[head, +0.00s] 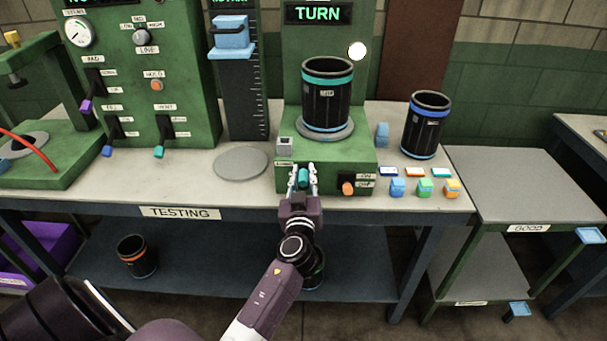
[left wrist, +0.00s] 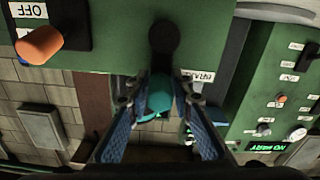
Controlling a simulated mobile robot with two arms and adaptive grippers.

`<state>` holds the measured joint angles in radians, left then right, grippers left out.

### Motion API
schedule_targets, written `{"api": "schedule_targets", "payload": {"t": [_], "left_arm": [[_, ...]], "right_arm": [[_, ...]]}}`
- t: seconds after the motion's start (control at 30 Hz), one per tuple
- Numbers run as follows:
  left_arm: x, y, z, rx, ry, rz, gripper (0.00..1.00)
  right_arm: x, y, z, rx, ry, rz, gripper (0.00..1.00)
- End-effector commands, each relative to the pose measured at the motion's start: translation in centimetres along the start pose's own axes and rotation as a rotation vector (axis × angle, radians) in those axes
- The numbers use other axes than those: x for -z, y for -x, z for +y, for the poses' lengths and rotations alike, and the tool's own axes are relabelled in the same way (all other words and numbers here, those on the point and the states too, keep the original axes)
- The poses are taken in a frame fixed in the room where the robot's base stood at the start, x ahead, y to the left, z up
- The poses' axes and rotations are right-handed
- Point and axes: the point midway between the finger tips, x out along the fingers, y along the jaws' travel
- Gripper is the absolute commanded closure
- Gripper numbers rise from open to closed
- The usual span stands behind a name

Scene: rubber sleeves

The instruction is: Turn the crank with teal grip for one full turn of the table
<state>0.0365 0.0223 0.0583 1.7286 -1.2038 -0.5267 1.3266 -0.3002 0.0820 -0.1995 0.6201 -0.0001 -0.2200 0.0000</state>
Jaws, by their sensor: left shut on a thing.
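The teal crank grip (head: 303,178) is at the front of the green turntable machine (head: 330,180). My left gripper (head: 303,180) is shut on it, with a finger on each side. In the left wrist view the teal grip (left wrist: 159,96) sits between the blue-padded fingers (left wrist: 158,100), below a dark round hub (left wrist: 165,38). The round table (head: 327,131) on the machine carries a black sleeve (head: 326,100) with a teal band, upright. The sign behind it (head: 318,13) reads TURN, and a white lamp (head: 357,51) is lit. My right gripper is not in view.
An orange knob (head: 348,188) is right of the crank, and shows in the wrist view (left wrist: 40,43). A blue-banded sleeve (head: 425,125) and several small coloured blocks (head: 425,187) stand to the right. A grey disc (head: 241,164) lies left. A GOOD shelf (head: 520,180) is empty on top.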

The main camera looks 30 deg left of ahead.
Motion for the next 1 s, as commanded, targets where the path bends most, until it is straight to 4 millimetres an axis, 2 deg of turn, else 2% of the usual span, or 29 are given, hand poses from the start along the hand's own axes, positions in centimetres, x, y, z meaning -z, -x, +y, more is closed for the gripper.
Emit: {"api": "schedule_targets", "payload": {"t": [1.0], "left_arm": [[-0.42, 0.11, 0.94, -0.006, -0.125, -0.003, 1.00]], "right_arm": [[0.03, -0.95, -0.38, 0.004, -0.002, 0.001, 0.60]]}}
